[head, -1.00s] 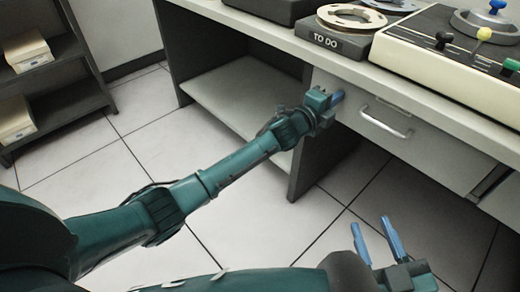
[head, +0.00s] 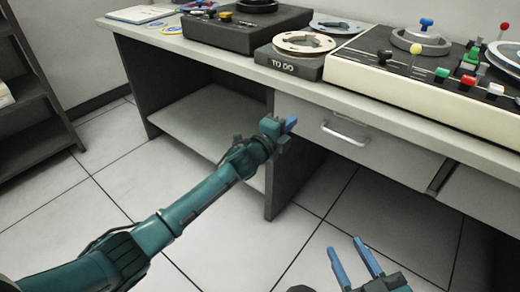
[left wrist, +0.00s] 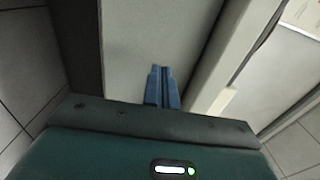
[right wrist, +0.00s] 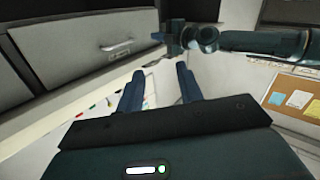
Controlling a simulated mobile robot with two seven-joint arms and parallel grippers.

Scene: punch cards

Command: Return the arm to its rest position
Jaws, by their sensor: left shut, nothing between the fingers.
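My left arm reaches in from the lower left of the head view. Its gripper (head: 288,124) is beside the left end of the closed drawer (head: 350,135), left of the silver handle (head: 345,132). In the left wrist view the blue fingers (left wrist: 161,80) are together with nothing between them. My right gripper (head: 355,258) is low in the head view, over the floor in front of the desk. Its blue fingers are apart and empty, as the right wrist view also shows (right wrist: 158,92).
The desk (head: 225,55) carries a dark box (head: 245,28), a "TO DO" reel holder (head: 297,68) and a cream console (head: 410,85) with coloured knobs. Below is an open shelf (head: 205,120). A dark rack (head: 30,110) stands at the left. The tiled floor (head: 70,215) between is clear.

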